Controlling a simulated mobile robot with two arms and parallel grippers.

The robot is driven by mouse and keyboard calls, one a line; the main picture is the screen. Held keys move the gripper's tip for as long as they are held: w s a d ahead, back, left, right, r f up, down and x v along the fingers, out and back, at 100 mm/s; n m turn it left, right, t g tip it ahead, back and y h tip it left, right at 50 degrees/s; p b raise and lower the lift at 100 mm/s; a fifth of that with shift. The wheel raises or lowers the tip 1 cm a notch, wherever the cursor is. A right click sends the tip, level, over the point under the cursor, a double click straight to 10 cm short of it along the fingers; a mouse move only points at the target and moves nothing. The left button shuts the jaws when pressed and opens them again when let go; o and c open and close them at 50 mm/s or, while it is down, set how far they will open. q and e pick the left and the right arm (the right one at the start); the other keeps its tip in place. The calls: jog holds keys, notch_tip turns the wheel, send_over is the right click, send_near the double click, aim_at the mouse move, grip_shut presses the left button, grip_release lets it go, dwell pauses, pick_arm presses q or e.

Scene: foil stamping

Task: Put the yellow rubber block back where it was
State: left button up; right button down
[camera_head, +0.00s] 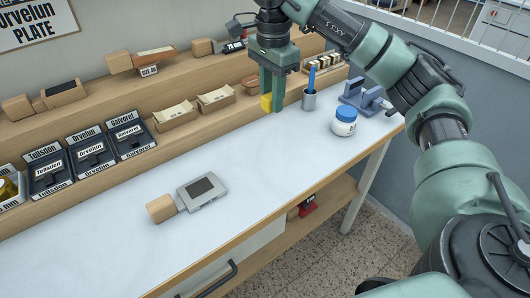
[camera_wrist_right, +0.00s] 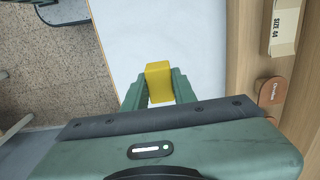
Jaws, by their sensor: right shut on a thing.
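The yellow rubber block (camera_head: 266,103) is between the fingers of my right gripper (camera_head: 272,102), near the back edge of the white worktop. The right gripper is shut on the block and points down. In the right wrist view the yellow block (camera_wrist_right: 158,80) shows between the two green fingertips (camera_wrist_right: 158,90), with the white worktop behind it. I cannot tell whether the block touches the worktop. My left gripper is not in view.
A wooden-handled tool (camera_head: 190,196) lies at the front. Wooden shelves (camera_head: 100,88) with trays line the back.

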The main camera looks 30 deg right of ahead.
notch_tip(320, 180, down, 5)
send_over(271, 159)
notch_tip(271, 159, down, 7)
jog(key=shift+f, duration=0.5)
notch_tip(271, 159, down, 3)
jog(key=shift+f+p, duration=0.2)
jog(key=shift+p, duration=0.2)
jog(key=shift+f, duration=0.25)
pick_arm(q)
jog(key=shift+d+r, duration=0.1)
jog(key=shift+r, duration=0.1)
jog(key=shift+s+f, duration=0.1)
pick_arm(e)
jog(key=c, duration=1.1)
grip_release()
jog(key=shift+f, duration=0.1)
jog(key=shift+c, duration=0.2)
